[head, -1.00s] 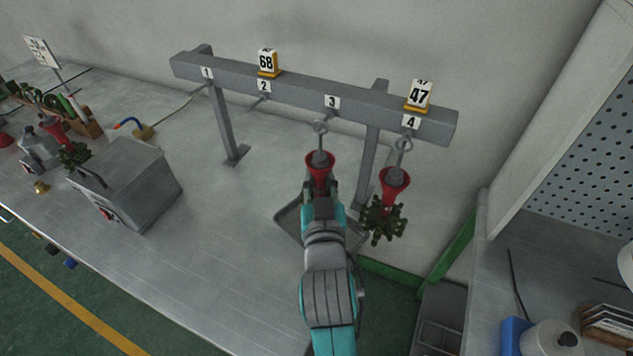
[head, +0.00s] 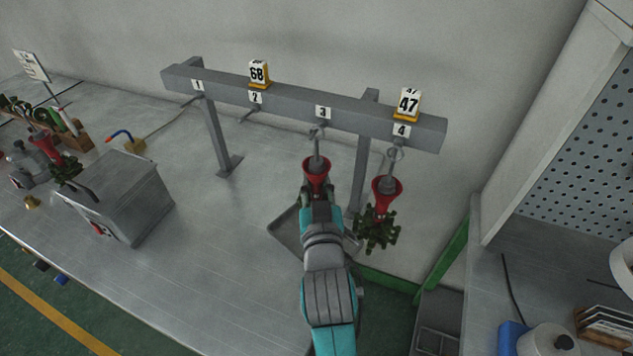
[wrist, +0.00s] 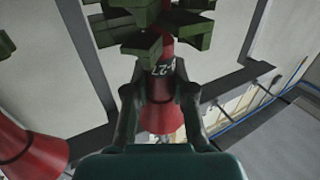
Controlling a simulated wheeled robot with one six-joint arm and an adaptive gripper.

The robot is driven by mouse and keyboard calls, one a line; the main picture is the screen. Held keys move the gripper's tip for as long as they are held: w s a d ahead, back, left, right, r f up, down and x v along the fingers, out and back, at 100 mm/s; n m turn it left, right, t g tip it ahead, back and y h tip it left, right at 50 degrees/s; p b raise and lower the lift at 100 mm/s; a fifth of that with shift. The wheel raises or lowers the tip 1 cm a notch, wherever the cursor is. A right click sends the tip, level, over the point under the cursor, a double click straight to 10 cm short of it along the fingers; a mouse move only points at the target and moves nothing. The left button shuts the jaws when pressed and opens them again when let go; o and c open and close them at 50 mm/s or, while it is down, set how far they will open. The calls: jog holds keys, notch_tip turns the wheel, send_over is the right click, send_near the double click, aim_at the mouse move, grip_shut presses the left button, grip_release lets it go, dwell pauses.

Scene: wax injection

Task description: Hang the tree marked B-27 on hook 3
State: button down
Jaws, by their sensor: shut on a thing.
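My gripper (wrist: 161,110) is shut on a red tree (wrist: 162,85), with a finger on each side of its red cone. The marking on it reads partly as "-27" in the wrist view, where its green branches show too. In the head view the red cone (head: 316,172) is upright, and its rod and ring reach up to hook 3 (head: 318,128), under the label 3 (head: 323,113). I cannot tell whether the ring is around the hook or only in front of it. My gripper and arm hide the lower part of the tree in the head view.
Another red tree with green branches (head: 380,215) hangs on hook 4, close right of the held tree. Yellow-based number blocks 68 (head: 258,74) and 47 (head: 408,104) stand on the rail (head: 290,101). A grey tray (head: 288,238) lies below. Hooks 1 and 2 look empty.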

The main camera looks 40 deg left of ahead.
jog(key=c, duration=0.9)
grip_release()
jog(key=v, duration=1.2)
jog(key=s+d+f+m+h, duration=0.1)
jog(key=s+d+f+h, duration=0.1)
jog(key=d+f, duration=0.45)
jog(key=s+d+f+m+t+h, duration=0.1)
jog(key=s+d+f, duration=0.15)
jog(key=d, duration=0.65)
jog(key=s+d+f+m+h, duration=0.1)
jog(key=d+f+h, duration=0.1)
jog(key=d+f, duration=0.5)
jog(key=s+d+m+h, duration=0.5)
jog(key=s+d, duration=1)
jog(key=s, duration=0.4)
jog(key=shift+s+d+f+h, duration=0.2)
jog(key=shift+d+f+h, duration=0.1)
jog(key=shift+h, duration=0.5)
